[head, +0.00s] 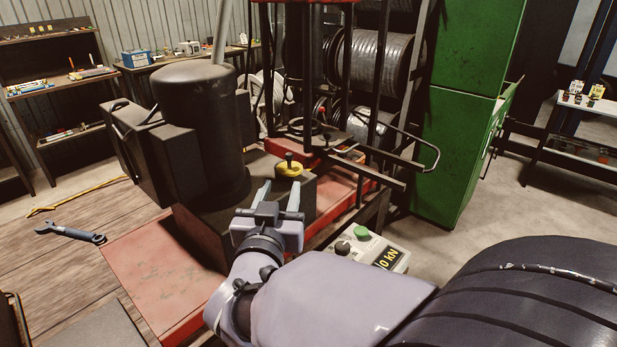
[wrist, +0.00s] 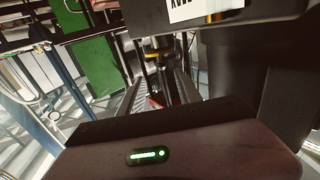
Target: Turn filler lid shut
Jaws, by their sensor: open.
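The filler lid (head: 290,169) is a yellow round cap with a dark upright knob. It sits on a dark block at the foot of the black cylinder in the head view. My gripper (head: 279,189) is open and empty, its two pale fingers pointing up toward the lid from the near side. The fingertips look close to the lid but apart from it; the exact gap is hard to judge. In the wrist view a small yellow and dark part (wrist: 155,50), probably the lid, shows beyond the gripper. Whether the lid is fully seated cannot be told.
The black cylinder (head: 203,120) stands just left of the lid. A control box (head: 372,247) with a green button and a kN display is right of my gripper. A bent metal bar (head: 415,140) juts out at right. A blue wrench (head: 70,233) lies at left.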

